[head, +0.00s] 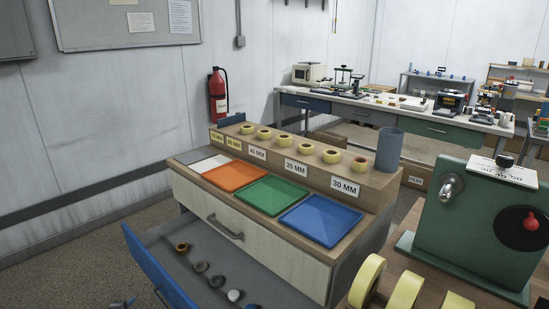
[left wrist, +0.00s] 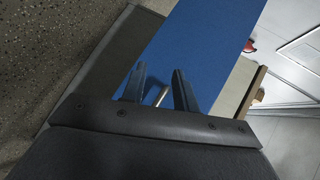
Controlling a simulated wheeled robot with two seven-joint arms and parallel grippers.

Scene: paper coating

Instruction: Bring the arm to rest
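My left gripper (left wrist: 159,72) shows in the left wrist view with its two dark fingers apart, in front of a blue panel (left wrist: 205,40). A small metallic piece, perhaps a handle (left wrist: 162,95), shows in the gap between the fingers, with space around it. I cannot tell whether they touch. In the head view, a small dark tip at the bottom left edge may be part of this gripper; the arm is otherwise out of frame. An open drawer with a blue front (head: 155,265) stands near it. My right gripper is in neither view.
The drawer (head: 215,265) holds several small rings. Above it, a cabinet carries a grey, an orange (head: 234,176), a green (head: 270,195) and a blue tray (head: 321,220), with tape rolls behind. A green machine (head: 470,240) and large yellow rolls (head: 367,282) stand at right. Floor is clear at left.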

